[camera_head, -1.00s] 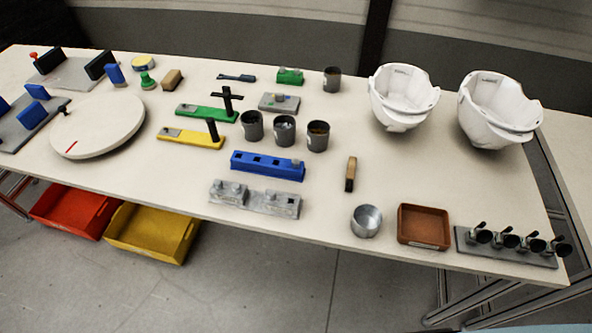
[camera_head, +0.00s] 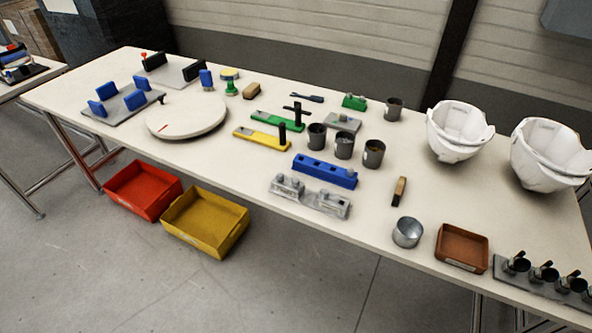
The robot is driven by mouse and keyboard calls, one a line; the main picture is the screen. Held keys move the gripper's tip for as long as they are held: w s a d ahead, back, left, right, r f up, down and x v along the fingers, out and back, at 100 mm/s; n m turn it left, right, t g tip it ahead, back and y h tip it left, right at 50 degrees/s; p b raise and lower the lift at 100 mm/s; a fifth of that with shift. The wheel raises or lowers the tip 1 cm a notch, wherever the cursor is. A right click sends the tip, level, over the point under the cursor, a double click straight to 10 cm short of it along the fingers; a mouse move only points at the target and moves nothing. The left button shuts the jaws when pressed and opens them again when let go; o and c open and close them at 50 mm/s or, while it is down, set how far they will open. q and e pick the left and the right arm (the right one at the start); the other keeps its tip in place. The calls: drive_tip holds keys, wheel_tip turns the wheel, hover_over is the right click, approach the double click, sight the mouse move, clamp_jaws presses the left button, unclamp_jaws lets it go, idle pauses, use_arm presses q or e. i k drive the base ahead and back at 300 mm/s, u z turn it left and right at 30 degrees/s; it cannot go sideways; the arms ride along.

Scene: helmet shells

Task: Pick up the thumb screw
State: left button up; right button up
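I cannot surely tell which thing is the thumb screw; at this size no single part shows clearly as one. Small knob-like parts stand on several fixtures. A dark knob (camera_head: 161,98) is at the edge of the grey plate with blue blocks (camera_head: 126,105). A red-topped knob (camera_head: 144,56) stands on the plate at the far left. Small pegs sit on the grey block (camera_head: 334,204), the blue block (camera_head: 324,171) and the small grey plate (camera_head: 342,122). Neither of my grippers is in view.
A white turntable (camera_head: 187,116), dark cups (camera_head: 344,146), a metal cup (camera_head: 407,232), a brown tray (camera_head: 462,248) and white helmet shells (camera_head: 457,131) stand on the long table (camera_head: 240,185). Red (camera_head: 144,190) and yellow (camera_head: 205,222) bins are below its front edge.

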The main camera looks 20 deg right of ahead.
sight(350, 171)
drive_tip(key=u, duration=0.45)
drive_tip(key=i, duration=1.3)
drive_tip(key=z, duration=1.05)
